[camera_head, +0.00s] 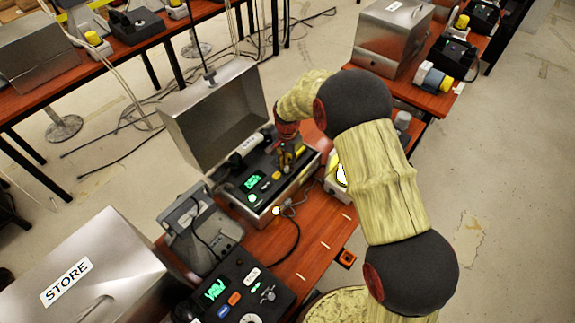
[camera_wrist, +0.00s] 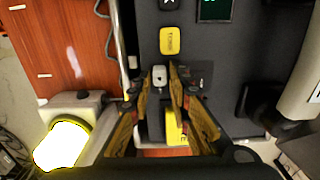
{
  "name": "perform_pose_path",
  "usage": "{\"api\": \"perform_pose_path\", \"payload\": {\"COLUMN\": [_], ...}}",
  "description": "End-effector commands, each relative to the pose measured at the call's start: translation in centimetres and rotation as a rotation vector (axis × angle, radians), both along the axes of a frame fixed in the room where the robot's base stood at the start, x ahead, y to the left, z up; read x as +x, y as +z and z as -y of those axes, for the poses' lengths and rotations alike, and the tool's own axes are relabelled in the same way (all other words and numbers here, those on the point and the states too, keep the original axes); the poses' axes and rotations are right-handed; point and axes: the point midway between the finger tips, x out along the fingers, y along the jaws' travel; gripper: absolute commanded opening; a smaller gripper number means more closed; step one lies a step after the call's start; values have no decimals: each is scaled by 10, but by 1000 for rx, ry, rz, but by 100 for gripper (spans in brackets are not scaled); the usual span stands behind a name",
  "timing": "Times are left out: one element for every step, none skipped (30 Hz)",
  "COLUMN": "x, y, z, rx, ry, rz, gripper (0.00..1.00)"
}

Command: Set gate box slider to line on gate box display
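The box under my gripper, which I take to be the gate box (camera_head: 297,180), has a black panel and a raised metal lid. Its lit green display (camera_head: 254,181) shows in the head view, with marks too small to read. In the wrist view only part of the display (camera_wrist: 213,9) shows, at the top edge. A small pale grey knob (camera_wrist: 159,76), perhaps the slider's, sits on the panel below a yellow label. My gripper (camera_wrist: 160,82) is over the panel with its fingers apart, one either side of the knob. I cannot tell whether they touch it.
The raised lid (camera_head: 215,115) stands behind the panel. A yellow-topped lamp (camera_wrist: 65,143) stands beside the box. Another black device with a green display (camera_head: 215,290) and a closed metal box marked STORE (camera_head: 100,265) are nearer. Some red-brown tabletop (camera_head: 325,225) is bare.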

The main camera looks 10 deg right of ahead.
Motion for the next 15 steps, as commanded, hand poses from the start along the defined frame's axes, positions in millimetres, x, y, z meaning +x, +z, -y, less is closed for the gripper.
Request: {"api": "perform_pose_path", "payload": {"x": [0,0,0,0,0,0,0,0,0,0,0,0,0,0,0], "y": [0,0,0,0,0,0,0,0,0,0,0,0,0,0,0], "z": [0,0,0,0,0,0,0,0,0,0,0,0,0,0,0], "rx": [0,0,0,0,0,0,0,0,0,0,0,0,0,0,0], "ry": [0,0,0,0,0,0,0,0,0,0,0,0,0,0,0], "rz": [0,0,0,0,0,0,0,0,0,0,0,0,0,0,0], "gripper": [15,13,11,9,7,5,3,2,0,0,0,0,0,0,0]}}
